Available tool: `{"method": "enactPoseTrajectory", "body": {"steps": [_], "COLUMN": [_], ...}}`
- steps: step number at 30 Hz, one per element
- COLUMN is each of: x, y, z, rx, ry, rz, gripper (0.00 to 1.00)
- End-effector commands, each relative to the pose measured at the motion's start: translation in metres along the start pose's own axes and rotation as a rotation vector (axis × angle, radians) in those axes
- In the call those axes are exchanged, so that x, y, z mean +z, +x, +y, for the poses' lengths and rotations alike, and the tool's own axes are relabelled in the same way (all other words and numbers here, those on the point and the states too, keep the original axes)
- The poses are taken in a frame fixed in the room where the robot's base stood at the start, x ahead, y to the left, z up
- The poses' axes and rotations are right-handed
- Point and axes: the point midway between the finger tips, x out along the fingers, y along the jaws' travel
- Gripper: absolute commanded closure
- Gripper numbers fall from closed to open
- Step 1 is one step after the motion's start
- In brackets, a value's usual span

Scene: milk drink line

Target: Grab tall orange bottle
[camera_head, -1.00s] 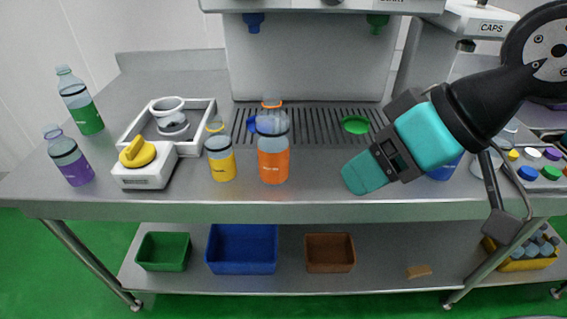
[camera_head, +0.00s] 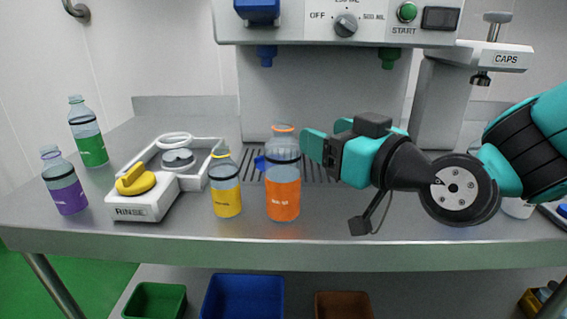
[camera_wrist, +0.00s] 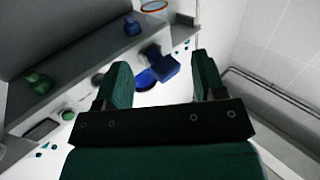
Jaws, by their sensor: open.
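The tall orange bottle (camera_head: 283,192) stands upright near the front of the steel counter in the head view. It has an orange lower part, a clear upper part and an orange ring at the top. My gripper (camera_head: 322,138) is open and just right of the bottle's upper part, its fingers pointing left toward it. I cannot tell whether a finger touches the bottle. In the wrist view my gripper (camera_wrist: 162,80) has its fingers spread with nothing held between them. An orange-edged ring shows at the top there, but I cannot tell what it belongs to.
A shorter yellow bottle (camera_head: 227,200) stands left of the orange one. The rinse unit (camera_head: 143,205), purple bottle (camera_head: 68,195) and green bottle (camera_head: 90,145) are farther left. The dispenser (camera_head: 310,95) rises behind. Bins (camera_head: 243,296) sit below the counter (camera_head: 330,250).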

Motion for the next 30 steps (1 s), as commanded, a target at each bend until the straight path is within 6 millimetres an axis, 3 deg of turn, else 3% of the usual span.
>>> {"method": "enactPoseTrajectory", "body": {"steps": [5,15,23,30], "x": [-0.006,-0.004,0.001,0.003], "y": [0.010,0.071,0.088,0.120], "z": [0.004,0.003,0.004,0.004], "rx": [0.018,0.014,0.015,0.015], "ry": [0.010,0.006,0.006,0.005], "rz": [-0.009,-0.003,-0.003,-0.002], "gripper": [0.36,0.36,0.36,0.36]}}
